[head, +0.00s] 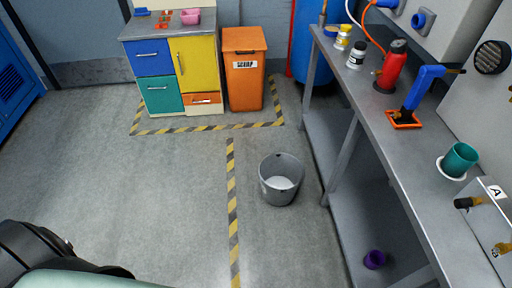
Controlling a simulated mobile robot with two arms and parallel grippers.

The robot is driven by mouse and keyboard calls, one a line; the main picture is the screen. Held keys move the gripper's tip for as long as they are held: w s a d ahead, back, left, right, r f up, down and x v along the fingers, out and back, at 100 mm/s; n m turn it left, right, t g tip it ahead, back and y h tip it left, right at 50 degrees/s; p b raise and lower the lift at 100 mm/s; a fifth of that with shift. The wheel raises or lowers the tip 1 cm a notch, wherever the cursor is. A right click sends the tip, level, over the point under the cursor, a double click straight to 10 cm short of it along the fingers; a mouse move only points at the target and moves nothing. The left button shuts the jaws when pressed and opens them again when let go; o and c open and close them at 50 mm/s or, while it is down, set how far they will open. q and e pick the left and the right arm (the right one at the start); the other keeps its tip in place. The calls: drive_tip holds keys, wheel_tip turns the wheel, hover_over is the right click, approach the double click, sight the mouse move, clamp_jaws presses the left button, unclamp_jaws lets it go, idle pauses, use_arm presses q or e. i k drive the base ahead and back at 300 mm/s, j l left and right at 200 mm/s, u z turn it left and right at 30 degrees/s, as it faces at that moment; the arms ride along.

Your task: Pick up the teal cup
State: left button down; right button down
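The teal cup (460,160) stands at the right of the head view, on a white round saucer or coaster (446,175). These are on the long grey workbench (395,150) along the right wall. The cup leans a little in the picture, perhaps from the camera angle. Its open top faces up. Neither of my grippers is in view. Only part of my own arm shows at the lower left, well away from the cup.
A box marked A (492,192) stands right beside the cup. A blue-handled tool (424,86), red bottle (392,68) and small bottles stand farther back. A metal bucket (281,180) is on the floor, and a purple cup (374,259) is on the lower shelf. Floor at left is clear.

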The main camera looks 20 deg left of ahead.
sight(458, 160)
drive_tip(key=u, duration=0.4)
drive_tip(key=z, duration=1.35)
